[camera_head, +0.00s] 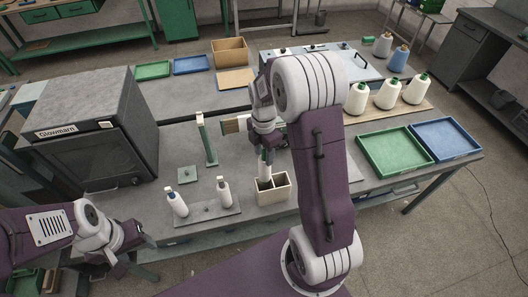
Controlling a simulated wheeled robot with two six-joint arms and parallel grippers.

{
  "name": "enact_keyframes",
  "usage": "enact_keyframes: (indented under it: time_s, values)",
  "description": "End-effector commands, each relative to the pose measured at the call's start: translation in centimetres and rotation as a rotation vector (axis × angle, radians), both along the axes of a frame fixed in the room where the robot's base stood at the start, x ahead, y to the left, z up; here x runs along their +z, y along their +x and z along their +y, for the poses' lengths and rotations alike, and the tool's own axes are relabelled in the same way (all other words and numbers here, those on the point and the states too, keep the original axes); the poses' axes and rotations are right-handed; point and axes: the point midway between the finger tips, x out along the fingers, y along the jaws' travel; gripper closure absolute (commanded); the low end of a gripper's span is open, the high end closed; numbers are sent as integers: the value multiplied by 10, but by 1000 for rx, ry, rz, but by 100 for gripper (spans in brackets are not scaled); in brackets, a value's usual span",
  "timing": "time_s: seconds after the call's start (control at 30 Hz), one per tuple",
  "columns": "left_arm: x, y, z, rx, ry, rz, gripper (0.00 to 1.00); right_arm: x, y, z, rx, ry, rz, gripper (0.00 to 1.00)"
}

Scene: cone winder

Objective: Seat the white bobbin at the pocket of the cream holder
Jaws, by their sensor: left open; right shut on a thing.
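The cream holder (274,197) is a small box with dark pockets on top, near the front middle of the table. My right gripper (265,152) is above it, pointing down and shut on a slim white bobbin (265,172). The bobbin is about upright, with its lower end at the holder's left pocket. I cannot tell how far it is inside or whether it touches the bottom. My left gripper (146,248) is open and empty at the lower left, in front of the table and well apart from the holder.
Two white bottle-like bobbins (178,204) (223,191) stand on a grey plate left of the holder. A green post (208,142) rises behind them. A dark oven-like box (100,130) fills the left. Green (394,172) and blue (444,154) trays lie right, with white cones (387,95) behind.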

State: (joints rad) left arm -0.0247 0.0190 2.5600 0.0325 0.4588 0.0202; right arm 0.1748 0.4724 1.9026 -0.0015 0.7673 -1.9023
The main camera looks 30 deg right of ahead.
Motion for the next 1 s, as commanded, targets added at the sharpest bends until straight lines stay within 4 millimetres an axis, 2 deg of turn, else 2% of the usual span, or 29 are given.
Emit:
enact_keyframes:
  time_s: [0.4, 0.8, 1.0]
  values:
    - [-19, 0, 0, 0, 0, 0, 43, -27, 0, 0, 0, 0, -1, 89]
    - [-20, 0, 0, 0, 0, 0, 43, -29, 0, 0, 0, 0, -1, 89]
    - [-27, 0, 0, 0, 0, 0, 43, -40, 0, 0, 0, 0, -1, 89]
